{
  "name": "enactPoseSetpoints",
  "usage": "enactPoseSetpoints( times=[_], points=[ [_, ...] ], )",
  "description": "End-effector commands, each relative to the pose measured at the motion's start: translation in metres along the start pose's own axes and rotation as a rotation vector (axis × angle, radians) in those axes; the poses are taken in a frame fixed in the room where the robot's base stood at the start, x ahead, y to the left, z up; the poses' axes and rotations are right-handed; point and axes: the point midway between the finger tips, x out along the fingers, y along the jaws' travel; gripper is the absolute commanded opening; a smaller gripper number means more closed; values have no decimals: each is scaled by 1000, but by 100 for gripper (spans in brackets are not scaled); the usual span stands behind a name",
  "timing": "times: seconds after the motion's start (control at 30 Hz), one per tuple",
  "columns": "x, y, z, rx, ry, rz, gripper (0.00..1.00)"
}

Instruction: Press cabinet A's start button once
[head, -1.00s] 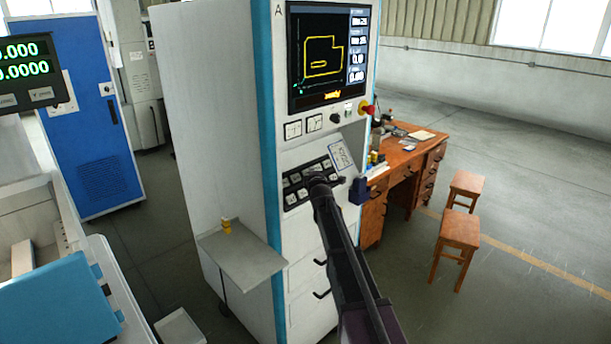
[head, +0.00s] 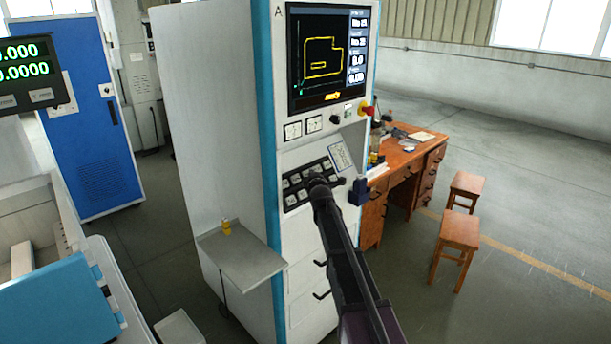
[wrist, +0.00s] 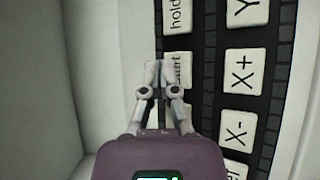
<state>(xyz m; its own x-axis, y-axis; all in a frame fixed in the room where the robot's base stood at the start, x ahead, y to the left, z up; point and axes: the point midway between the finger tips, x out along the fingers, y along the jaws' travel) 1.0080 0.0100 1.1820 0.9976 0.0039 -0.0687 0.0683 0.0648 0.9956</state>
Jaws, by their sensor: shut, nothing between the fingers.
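Cabinet A (head: 222,130) stands in the middle of the head view, a tall pale cabinet with a blue edge and the letter A at its top. Its dark key panel (head: 290,203) carries pale keys below the screen. My gripper (head: 320,181) is at this panel, its tip covering some keys. In the wrist view my gripper (wrist: 158,66) is shut and empty, its fingertips over the left edge of the start button (wrist: 182,70). The fingers hide part of this button and its label. I cannot tell whether they touch it.
In the wrist view, the hold key (wrist: 179,16) is above start, with X+ (wrist: 243,70) and X- (wrist: 239,130) to the right. A grey shelf (head: 245,262) juts out below.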

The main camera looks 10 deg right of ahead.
Motion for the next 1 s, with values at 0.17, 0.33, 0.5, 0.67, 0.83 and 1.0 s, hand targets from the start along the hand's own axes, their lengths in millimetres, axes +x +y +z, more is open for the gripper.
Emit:
enactPoseSetpoints(
  times=[0.17, 0.33, 0.5, 0.67, 0.83, 1.0],
  points=[
    [0, 0, 0, 0, 0, 0, 0],
    [0, 0, 0, 0, 0, 0, 0],
    [3, -2, -2, 0, 1, 0, 0],
    [6, -4, -4, 0, 1, 0, 0],
    [7, -4, -5, 0, 1, 0, 0],
    [7, -4, -5, 0, 1, 0, 0]
  ],
)
